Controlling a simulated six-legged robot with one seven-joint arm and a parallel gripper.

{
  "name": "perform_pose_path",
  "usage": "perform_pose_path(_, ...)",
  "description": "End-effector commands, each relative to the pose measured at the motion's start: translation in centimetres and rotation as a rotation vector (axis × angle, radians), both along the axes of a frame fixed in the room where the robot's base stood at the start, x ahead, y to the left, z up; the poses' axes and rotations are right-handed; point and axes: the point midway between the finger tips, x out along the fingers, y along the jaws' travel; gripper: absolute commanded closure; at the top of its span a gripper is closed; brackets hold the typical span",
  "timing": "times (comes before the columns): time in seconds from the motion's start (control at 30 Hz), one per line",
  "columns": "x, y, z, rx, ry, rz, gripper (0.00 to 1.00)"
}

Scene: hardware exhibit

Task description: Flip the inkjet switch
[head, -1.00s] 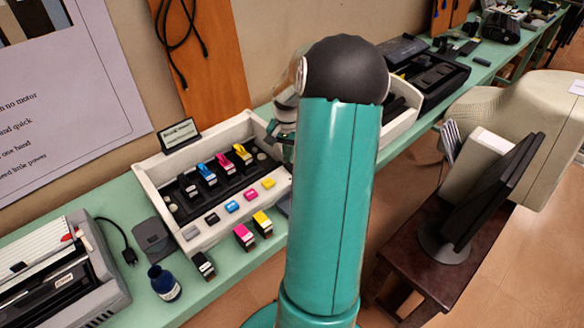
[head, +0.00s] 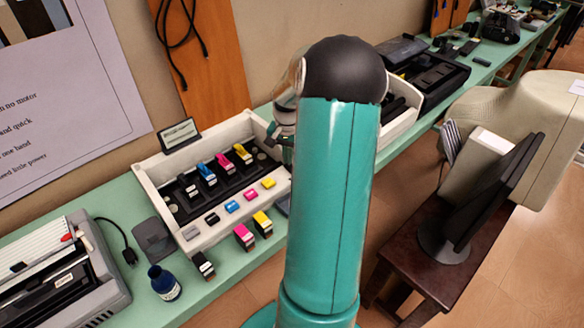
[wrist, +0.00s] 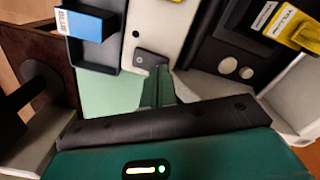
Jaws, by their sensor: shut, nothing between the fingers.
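The inkjet exhibit is a white open tray (head: 152,180) with a black inside. It holds a row of cartridges with black, blue, magenta and yellow tops, with small coloured blocks along its front ledge. My gripper (head: 281,131) is at the tray's right end, mostly hidden behind my arm. In the wrist view, a blue-labelled cartridge (wrist: 90,22) is at upper left and a yellow-labelled cartridge (wrist: 290,24) at upper right. Between them, a small grey plate (wrist: 151,58) sits on a white panel; I cannot tell whether it is the switch. My gripper is shut and empty.
A dark blue ink bottle (head: 164,282) and loose cartridges (head: 244,236) stand in front of the tray. A printer (head: 65,275) is at left. A black case (head: 432,75) lies further along the green table. A monitor (head: 490,190) stands on a brown stand at right.

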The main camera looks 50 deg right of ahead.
Motion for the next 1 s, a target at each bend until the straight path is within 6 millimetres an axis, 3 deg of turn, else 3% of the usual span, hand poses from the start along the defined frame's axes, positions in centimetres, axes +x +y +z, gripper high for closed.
perform_pose_path(1.0,-0.1,0.0,-1.4,0.001,0.001,-0.001,1.00)
